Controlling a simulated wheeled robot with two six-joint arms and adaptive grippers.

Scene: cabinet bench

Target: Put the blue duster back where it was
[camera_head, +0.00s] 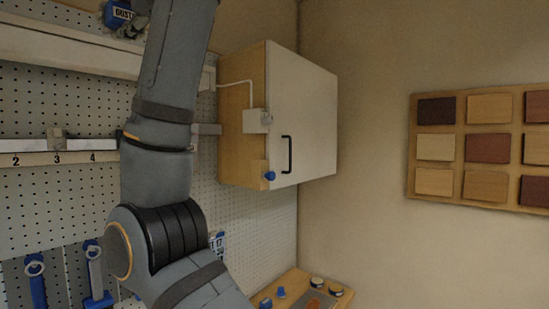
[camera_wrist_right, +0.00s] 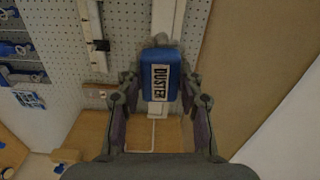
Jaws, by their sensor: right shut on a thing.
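In the right wrist view the duster (camera_wrist_right: 161,78) is a blue block with a "DUSTER" label, between my right gripper's fingers (camera_wrist_right: 160,100). My right gripper is shut on it. In the head view the right gripper (camera_head: 132,24) is small and partly hidden by my arm. A pale shelf (camera_head: 60,48) runs along the pegboard below the duster. My left gripper is in neither view.
A wall cabinet (camera_head: 300,120) with a closed white door stands right of my arm. A numbered rail (camera_head: 30,146) crosses the pegboard (camera_head: 50,205). Blue tools (camera_head: 38,288) hang lower left. Small items stand on a wooden bench (camera_head: 292,278). A wood sample board (camera_head: 455,148) hangs right.

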